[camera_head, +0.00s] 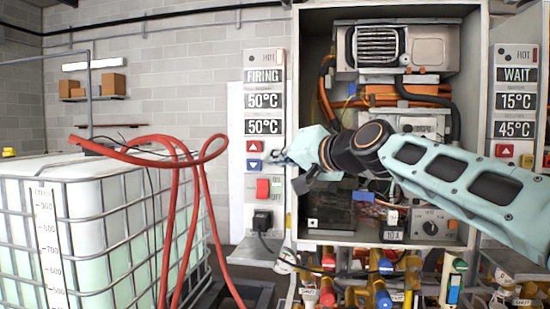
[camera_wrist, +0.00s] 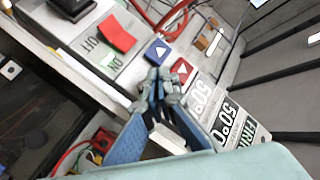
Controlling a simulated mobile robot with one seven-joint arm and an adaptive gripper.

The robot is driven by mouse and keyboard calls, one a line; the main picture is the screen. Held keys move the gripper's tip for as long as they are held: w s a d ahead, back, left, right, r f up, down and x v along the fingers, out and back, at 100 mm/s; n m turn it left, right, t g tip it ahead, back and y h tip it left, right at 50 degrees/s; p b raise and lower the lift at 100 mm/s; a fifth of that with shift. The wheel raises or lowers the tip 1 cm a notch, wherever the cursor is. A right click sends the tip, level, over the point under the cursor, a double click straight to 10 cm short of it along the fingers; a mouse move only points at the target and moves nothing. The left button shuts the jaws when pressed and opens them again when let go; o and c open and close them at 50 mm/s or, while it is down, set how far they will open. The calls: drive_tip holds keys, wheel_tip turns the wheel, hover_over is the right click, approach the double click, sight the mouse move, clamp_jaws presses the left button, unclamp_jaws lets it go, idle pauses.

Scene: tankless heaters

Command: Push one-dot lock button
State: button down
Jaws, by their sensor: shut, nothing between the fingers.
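A control panel (camera_head: 264,85) on the left reads FIRING with two 50°C displays. A red up-arrow button (camera_head: 255,146) and a blue down-arrow button (camera_head: 255,164) sit below the displays. I cannot make out a one-dot lock button; the panel strip right of the arrow buttons is partly hidden by my gripper. My gripper (camera_head: 274,158) is shut and empty, its tips at the panel beside the blue arrow button. In the wrist view the closed tips (camera_wrist: 160,82) overlap the panel near the blue button (camera_wrist: 158,50) and red button (camera_wrist: 182,68). Whether they touch it cannot be told.
A red rocker switch (camera_head: 263,189) and a black plug (camera_head: 262,220) sit lower on the panel. An open heater cabinet (camera_head: 392,12) with hoses and wiring stands right of it. A second panel (camera_head: 515,90) reads WAIT. A caged tank (camera_head: 80,165) with red hose stands left.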

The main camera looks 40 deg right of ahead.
drive_tip(key=shift+w+d, duration=0.25)
drive_tip(key=shift+w+d, duration=0.3)
drive_tip(key=shift+d, duration=0.05)
idle(0.8)
idle(0.3)
drive_tip(key=shift+s+a+b, duration=0.6)
drive_tip(key=shift+a+b, duration=0.1)
drive_tip(key=s+a+b, duration=0.2)
drive_tip(key=s+a, duration=0.1)
drive_tip(key=shift+s+a+b, duration=0.1)
drive_tip(key=shift+a+b, duration=0.2)
drive_tip(key=shift+a, duration=0.1)
